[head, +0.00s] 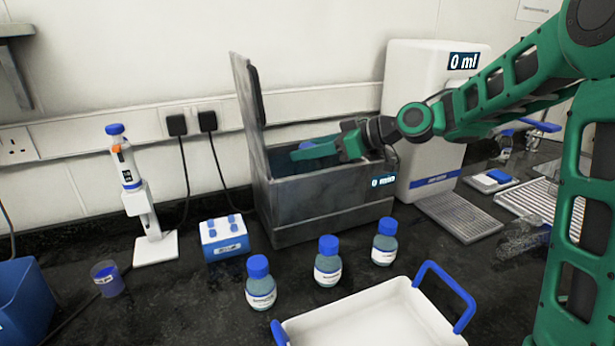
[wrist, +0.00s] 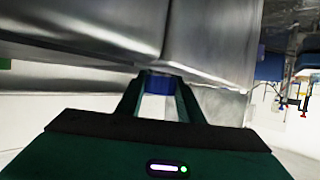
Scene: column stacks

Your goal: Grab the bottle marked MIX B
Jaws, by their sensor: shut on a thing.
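Three bottles with blue caps and white labels stand on the dark bench: a left one (head: 261,287), a middle one (head: 327,264) and a right one (head: 384,245). Their labels are too small to read, so I cannot tell which is MIX B. My gripper (head: 305,151) is over the open top of the grey metal bath (head: 325,205), behind the bottles. In the wrist view my gripper (wrist: 159,82) is shut on a blue thing (wrist: 158,84), which looks like a cap. What is below it is hidden, and it does not show in the head view.
The bath's raised lid (head: 250,120) stands at its left. A white tray with blue handles (head: 375,320) is in front of the bottles. A blue-white rack (head: 225,240), a pipette stand (head: 155,248) and a small cup (head: 108,280) are left. A white dispenser (head: 425,110) is behind right.

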